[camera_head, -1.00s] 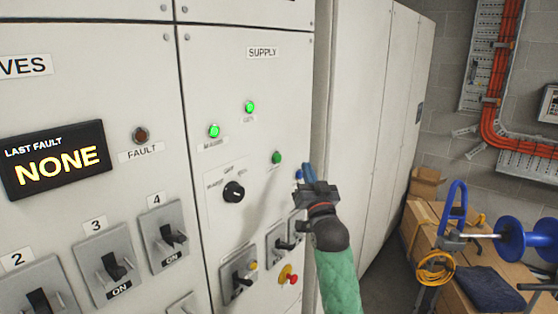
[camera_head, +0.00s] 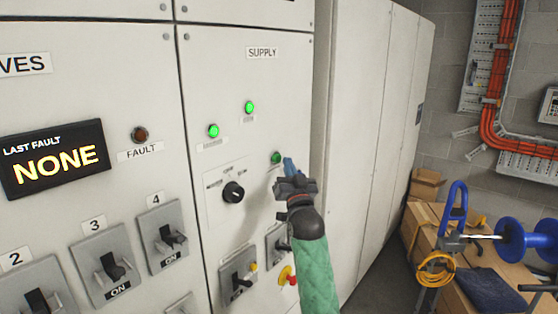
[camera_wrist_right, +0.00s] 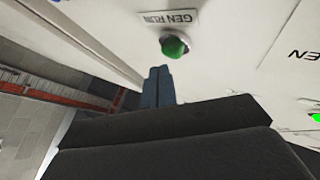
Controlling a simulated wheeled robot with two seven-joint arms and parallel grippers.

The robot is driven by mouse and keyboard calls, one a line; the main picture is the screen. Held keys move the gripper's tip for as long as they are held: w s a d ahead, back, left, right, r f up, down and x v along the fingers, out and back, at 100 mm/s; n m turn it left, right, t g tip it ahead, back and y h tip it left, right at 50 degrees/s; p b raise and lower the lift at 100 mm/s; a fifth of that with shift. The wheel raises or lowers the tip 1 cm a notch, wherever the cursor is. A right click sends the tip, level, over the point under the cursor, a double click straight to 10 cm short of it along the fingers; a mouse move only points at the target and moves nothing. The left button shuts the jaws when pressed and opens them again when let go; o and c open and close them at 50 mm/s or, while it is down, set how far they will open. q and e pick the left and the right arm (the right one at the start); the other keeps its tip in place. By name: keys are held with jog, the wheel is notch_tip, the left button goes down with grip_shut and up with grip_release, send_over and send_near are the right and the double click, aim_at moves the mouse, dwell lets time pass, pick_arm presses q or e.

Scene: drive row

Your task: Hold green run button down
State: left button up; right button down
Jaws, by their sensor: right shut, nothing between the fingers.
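The green run button (camera_head: 276,157) sits on the grey cabinet panel below two lit green lamps. In the right wrist view the green button (camera_wrist_right: 174,46) shows near the top, beside a label reading GEN RUN, upside down. My right gripper (camera_head: 289,165) is shut and empty, its blue fingertips just right of and slightly below the button. In the right wrist view the blue fingertips (camera_wrist_right: 158,72) lie close to the button, a little left of it and below. A gap seems to show between them, but the depth is hard to tell. My left gripper is out of view.
A black rotary knob (camera_head: 233,192) is left of the button. A red mushroom button (camera_head: 289,277) and switches (camera_head: 238,281) sit below, near my right forearm. Lit green lamps (camera_head: 249,107) are above. Cardboard boxes (camera_head: 426,187) and blue reels stand at right.

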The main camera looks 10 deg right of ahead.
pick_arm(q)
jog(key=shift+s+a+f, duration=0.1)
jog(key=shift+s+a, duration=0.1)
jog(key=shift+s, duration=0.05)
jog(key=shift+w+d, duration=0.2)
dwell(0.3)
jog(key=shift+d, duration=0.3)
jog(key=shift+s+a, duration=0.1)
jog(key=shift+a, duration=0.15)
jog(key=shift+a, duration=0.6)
